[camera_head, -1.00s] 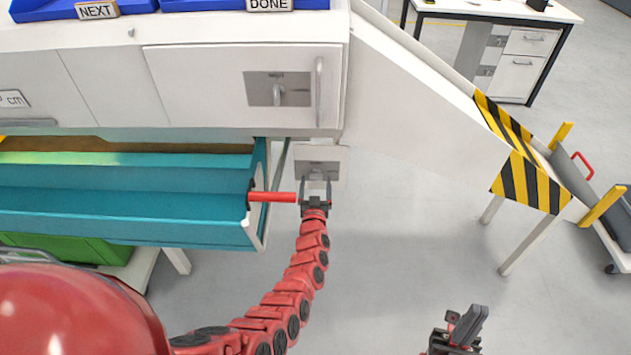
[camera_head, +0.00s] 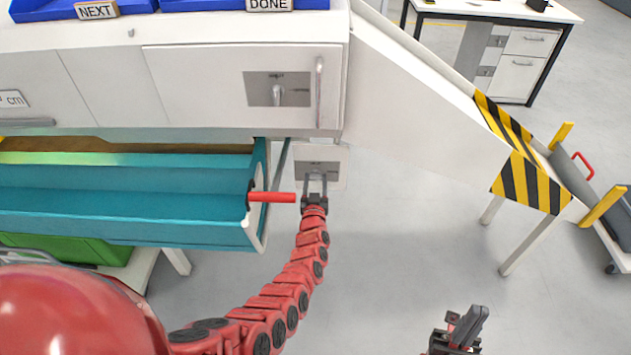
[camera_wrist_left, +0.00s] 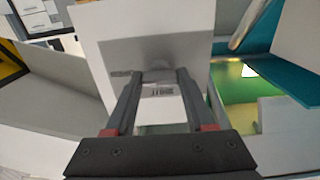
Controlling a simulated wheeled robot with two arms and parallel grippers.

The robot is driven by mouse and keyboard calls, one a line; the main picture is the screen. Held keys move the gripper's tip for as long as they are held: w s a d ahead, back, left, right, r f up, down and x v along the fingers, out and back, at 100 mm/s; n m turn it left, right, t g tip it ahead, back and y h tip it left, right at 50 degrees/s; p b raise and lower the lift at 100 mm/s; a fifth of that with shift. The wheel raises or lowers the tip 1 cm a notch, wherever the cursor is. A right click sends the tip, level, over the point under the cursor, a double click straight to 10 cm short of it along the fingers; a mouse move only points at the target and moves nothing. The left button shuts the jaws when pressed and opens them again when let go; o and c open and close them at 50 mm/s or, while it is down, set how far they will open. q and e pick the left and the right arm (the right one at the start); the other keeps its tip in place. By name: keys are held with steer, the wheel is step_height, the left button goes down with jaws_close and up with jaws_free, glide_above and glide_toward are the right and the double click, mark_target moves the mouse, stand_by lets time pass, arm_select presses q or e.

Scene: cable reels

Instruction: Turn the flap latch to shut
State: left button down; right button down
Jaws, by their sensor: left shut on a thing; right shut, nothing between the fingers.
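My left gripper (camera_head: 316,178) reaches up to this plate from below. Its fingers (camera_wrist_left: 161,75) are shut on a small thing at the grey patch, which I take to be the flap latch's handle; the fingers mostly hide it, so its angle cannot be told. My right gripper (camera_head: 468,325) is at the bottom edge, shut and empty, away from everything.
An open teal drawer with a red bar handle (camera_head: 272,197) is just left of my left gripper. Above, a white door has a grey latch panel (camera_head: 262,90) and a vertical bar (camera_head: 319,92). A white chute (camera_head: 425,105) slopes down right. Floor between is clear.

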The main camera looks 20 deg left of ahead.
arm_select(q)
steer(key=shift+f+n+b, duration=0.1)
steer(key=shift+n+b, duration=5.65)
steer(key=shift+n, duration=3.15)
steer(key=shift+c, duration=1.3)
jaws_free()
